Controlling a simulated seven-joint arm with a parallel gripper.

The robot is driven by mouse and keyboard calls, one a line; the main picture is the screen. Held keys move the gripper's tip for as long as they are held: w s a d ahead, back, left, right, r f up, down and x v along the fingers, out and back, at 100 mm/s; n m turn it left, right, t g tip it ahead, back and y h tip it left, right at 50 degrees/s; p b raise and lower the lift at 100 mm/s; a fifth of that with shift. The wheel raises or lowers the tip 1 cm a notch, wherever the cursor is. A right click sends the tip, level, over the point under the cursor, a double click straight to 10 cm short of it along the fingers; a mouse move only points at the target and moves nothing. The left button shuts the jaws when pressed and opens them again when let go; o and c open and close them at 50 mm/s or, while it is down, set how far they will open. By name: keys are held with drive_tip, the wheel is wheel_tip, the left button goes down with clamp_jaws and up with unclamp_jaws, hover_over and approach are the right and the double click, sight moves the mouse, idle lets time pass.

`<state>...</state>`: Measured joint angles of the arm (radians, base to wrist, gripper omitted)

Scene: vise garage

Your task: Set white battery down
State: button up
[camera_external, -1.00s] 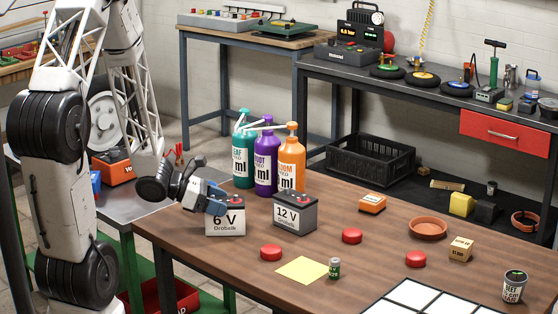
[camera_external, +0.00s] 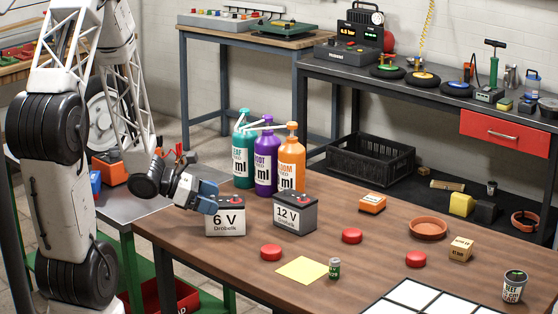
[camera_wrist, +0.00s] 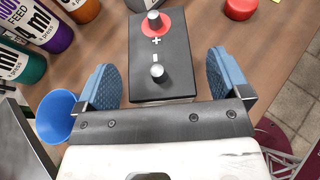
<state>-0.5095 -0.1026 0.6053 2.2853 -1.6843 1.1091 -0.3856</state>
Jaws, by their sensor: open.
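The white battery (camera_external: 226,221), marked 6 V, has a black top with two terminals. It stands upright on the wooden table (camera_external: 185,257) at the left end. In the wrist view its black top (camera_wrist: 160,72) fills the middle, with one terminal ringed in red. My gripper (camera_external: 206,197) is at the upper left of the battery in the outside view. In the wrist view my gripper (camera_wrist: 163,82) is open, with its blue pads apart on either side of the battery top and a gap on each side.
A grey 12 V battery (camera_external: 295,214) stands just right of the white one. Teal (camera_external: 243,160), purple (camera_external: 266,165) and orange (camera_external: 291,165) pump bottles stand behind. A red disc (camera_external: 271,252) and yellow paper (camera_external: 302,270) lie in front.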

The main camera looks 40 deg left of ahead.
drive_tip(key=v, duration=0.9)
drive_tip(key=shift+s+a+r, duration=0.15)
drive_tip(key=shift+s+a, duration=0.05)
drive_tip(key=shift+a, duration=0.1)
idle(0.7)
drive_tip(key=s+d+r+m+g+y, duration=0.1)
drive_tip(key=s+d+r+m+g, duration=0.3)
drive_tip(key=d+m, duration=0.3)
drive_tip(key=s+d+r+m+g+y, duration=0.1)
drive_tip(key=s+d+r+m+g, duration=0.1)
drive_tip(key=d+r+m+g, duration=0.35)
drive_tip(key=s+d+r+m+t+y, duration=0.2)
drive_tip(key=s+r+m+y, duration=0.5)
drive_tip(key=r+m, duration=0.4)
drive_tip(key=d+m, duration=0.1)
drive_tip(key=m, duration=0.2)
drive_tip(key=shift+s+d+m+t, duration=0.3)
drive_tip(key=shift+d+m+t, duration=0.05)
drive_tip(key=shift+d, duration=0.05)
